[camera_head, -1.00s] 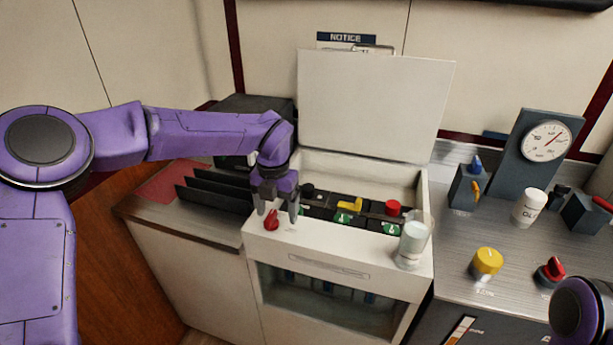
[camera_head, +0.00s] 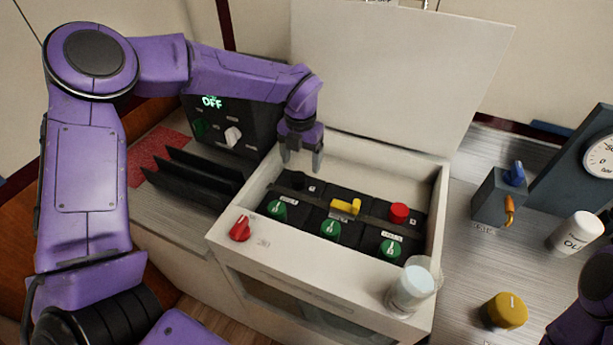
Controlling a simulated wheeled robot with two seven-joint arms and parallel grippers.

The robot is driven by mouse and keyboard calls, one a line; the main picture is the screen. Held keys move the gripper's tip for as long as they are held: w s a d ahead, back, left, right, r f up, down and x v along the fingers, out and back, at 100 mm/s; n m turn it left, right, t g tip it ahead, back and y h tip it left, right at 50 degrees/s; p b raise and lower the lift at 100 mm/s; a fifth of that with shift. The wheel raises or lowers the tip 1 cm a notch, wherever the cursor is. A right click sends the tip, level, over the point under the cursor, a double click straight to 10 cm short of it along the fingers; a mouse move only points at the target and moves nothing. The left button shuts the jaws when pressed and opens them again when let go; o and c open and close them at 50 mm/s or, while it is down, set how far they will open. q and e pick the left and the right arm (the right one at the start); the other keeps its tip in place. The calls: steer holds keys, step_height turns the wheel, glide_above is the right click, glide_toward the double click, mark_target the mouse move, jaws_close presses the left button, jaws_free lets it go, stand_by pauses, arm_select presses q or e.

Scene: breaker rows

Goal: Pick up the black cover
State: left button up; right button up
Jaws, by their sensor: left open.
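A small black cover (camera_head: 297,180) sits at the back left of the black panel (camera_head: 316,205) inside an open white box (camera_head: 228,232). My left gripper (camera_head: 302,166) is open and empty. Its fingers point down over the back left of the box, just above and behind the black cover. I cannot tell whether a finger touches it. Part of my right arm (camera_head: 592,305) shows at the lower right edge; its fingers are out of view.
The panel also has a yellow lever (camera_head: 345,206), a red button (camera_head: 399,212) and green dials (camera_head: 330,229). The raised white lid (camera_head: 400,75) stands behind. A red knob (camera_head: 240,228) and a glass jar (camera_head: 412,285) are on the front ledge. Black upright plates (camera_head: 200,172) stand left.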

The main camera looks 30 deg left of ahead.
mark_target(298, 176)
arm_select(q)
steer(key=f+p, duration=0.1)
steer(key=f, duration=0.1)
steer(key=a+f, duration=0.1)
steer(key=f, duration=0.2)
steer(key=shift+a+f+p, duration=0.15)
steer(key=shift+f+p, duration=0.15)
steer(key=shift+p, duration=0.05)
steer(key=shift+d+f, duration=0.25)
steer(key=shift+f, duration=0.1)
steer(key=shift+a, duration=0.1)
steer(key=c, duration=1.1)
steer(key=shift+r, duration=0.1)
